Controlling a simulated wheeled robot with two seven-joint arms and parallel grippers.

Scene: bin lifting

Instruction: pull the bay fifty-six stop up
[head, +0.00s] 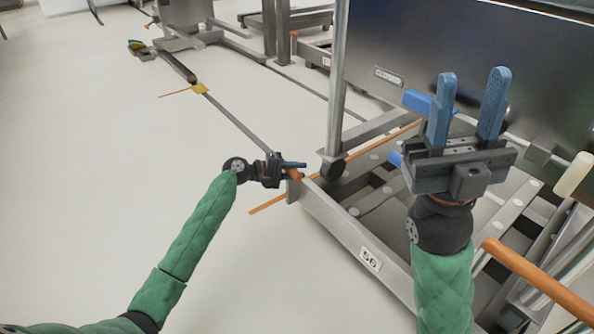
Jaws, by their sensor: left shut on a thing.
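The bay fifty-six label plate (369,259) is on the side of a low metal floor frame (340,222). Whether the stop is raised cannot be told. My right gripper (466,105) is open and empty, with its two blue fingers apart and pointing up in the picture, in front of the large bin.
A large steel bin (400,45) on a leg and caster (333,169) stands over the frame. A thick orange bar (540,283) lies at lower right. Another bay with the same kind of frame (315,53) is at the back.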

